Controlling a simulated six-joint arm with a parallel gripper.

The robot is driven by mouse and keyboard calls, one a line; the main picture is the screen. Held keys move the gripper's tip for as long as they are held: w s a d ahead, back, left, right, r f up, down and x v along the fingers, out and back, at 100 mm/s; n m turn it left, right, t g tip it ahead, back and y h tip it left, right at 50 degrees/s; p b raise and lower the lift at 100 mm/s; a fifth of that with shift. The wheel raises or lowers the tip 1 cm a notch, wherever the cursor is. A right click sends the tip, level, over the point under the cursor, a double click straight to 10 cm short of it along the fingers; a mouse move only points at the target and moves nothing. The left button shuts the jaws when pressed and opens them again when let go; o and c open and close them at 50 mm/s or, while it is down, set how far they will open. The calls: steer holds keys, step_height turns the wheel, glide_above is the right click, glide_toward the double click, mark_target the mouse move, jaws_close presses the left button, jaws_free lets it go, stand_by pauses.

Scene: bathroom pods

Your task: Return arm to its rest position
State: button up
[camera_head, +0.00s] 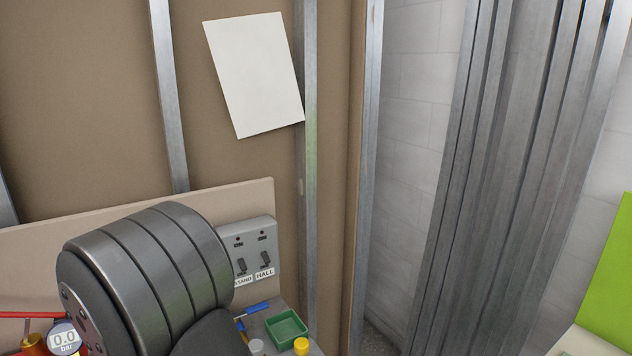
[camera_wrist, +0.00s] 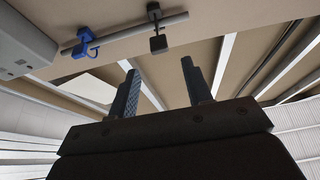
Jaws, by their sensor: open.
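My gripper (camera_wrist: 158,85) shows in the wrist view with its two dark fingers pointing up and apart. Nothing is between the fingers, so it is open and empty. Beyond the fingers the wrist view shows brown panel and metal studs. In the head view, a dark grey, ribbed part of my arm fills the lower left. The gripper itself cannot be seen in the head view.
A grey switch box (camera_head: 249,240) labelled HALL is on the board right behind my arm. A green tray (camera_head: 286,329), a yellow-capped item (camera_head: 301,346) and a gauge reading 0.0 bar (camera_head: 64,339) are low down. A blue clamp (camera_wrist: 84,43) hangs on a rail (camera_wrist: 130,35).

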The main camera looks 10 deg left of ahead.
steer(key=x, duration=0.8)
steer(key=shift+w+a+r, duration=0.1)
steer(key=shift+w+r, duration=0.05)
steer(key=shift+w, duration=0.1)
steer(key=w+a, duration=0.3)
steer(key=v, duration=1.8)
steer(key=w+a+r+n+g+y, duration=0.1)
steer(key=w+r+n+g+y, duration=0.1)
steer(key=w+r+n+g, duration=0.2)
steer(key=shift+w+a+g+y, duration=0.35)
steer(key=shift+w+g, duration=0.75)
steer(key=shift+g, duration=0.5)
